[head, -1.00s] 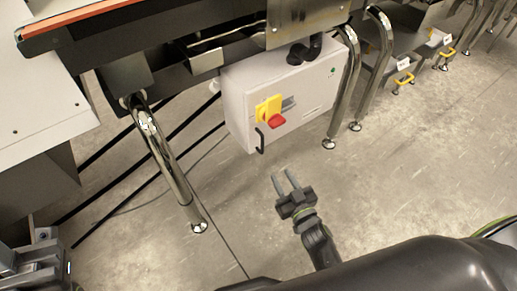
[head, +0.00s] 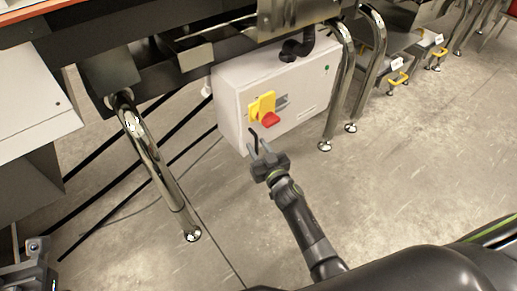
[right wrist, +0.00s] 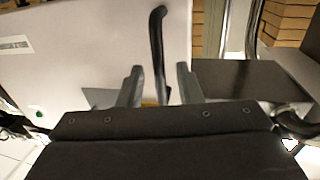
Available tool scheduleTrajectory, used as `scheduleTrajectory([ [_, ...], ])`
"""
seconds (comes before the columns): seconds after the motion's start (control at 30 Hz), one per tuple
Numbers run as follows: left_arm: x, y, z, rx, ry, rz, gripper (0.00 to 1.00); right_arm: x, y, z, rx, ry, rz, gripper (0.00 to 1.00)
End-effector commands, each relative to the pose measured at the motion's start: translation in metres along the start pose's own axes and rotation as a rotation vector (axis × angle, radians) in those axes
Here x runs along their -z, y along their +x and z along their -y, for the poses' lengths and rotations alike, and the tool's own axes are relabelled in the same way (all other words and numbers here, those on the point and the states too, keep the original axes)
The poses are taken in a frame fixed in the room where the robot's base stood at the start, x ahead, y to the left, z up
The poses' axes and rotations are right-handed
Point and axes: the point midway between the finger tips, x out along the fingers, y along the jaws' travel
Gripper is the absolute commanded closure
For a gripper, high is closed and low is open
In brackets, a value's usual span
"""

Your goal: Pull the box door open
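The box (head: 300,101) is a pale grey cabinet slung under the conveyor. Its front door looks closed and carries a yellow plate (head: 260,104) with a red knob (head: 269,119). A black bar handle (head: 253,136) sits near the door's lower left edge. My right gripper (head: 258,149) is open at the handle. In the right wrist view the handle (right wrist: 157,45) runs down between the two spread fingers (right wrist: 160,87), with a gap on both sides. Its lower end is hidden behind the gripper body. My left gripper is not in view.
A chrome leg (head: 152,165) stands left of the box and another (head: 337,95) close to its right side. Dark bars run low behind the left leg. A grey metal fixture (head: 35,262) is at the bottom left. The floor (head: 400,190) in front is clear.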

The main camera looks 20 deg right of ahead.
Motion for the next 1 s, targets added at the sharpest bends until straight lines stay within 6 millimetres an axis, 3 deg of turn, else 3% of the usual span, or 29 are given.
scheduleTrajectory([
  [0.1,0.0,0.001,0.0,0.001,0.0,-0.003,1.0,0.0,0.0,0.0,0.0,0.0,0.0,0.68],
  [0.37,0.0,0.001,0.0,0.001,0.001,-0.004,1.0,0.0,0.0,0.0,0.0,0.0,0.0,1.0],
  [0.77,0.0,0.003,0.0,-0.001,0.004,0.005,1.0,0.001,-0.003,-0.001,0.006,-0.002,0.0,1.0],
  [1.0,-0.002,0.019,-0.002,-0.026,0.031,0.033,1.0,0.004,-0.022,-0.009,0.056,-0.003,0.002,1.0],
])
